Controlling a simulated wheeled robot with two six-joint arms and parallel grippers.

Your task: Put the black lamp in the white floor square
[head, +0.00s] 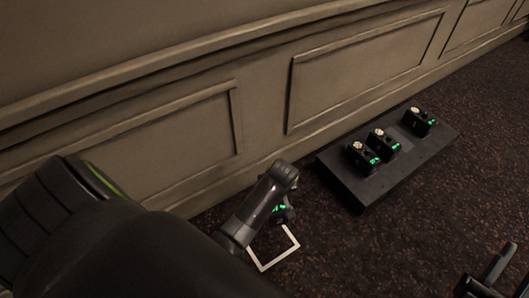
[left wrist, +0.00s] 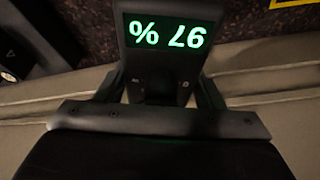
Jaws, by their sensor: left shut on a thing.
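My left gripper (head: 284,192) is shut on the black lamp (head: 280,209), which is mostly hidden behind the gripper in the head view. The lamp's green display shows upside down as "97 %" in the left wrist view (left wrist: 168,35), between the fingers. The white floor square (head: 290,253) is an outline on the carpet. In the head view it lies just below the lamp, and my left arm covers part of it. The lamp's height above the carpet is unclear. My right gripper (head: 482,275) is at the lower right corner, partly cut off.
A dark low platform (head: 353,192) stands by the panelled wall (head: 260,110), right of my left gripper. It holds three black devices (head: 362,158) with green lights. A yellow strip (left wrist: 295,3) shows at the left wrist view's top right. Carpet right of the square is clear.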

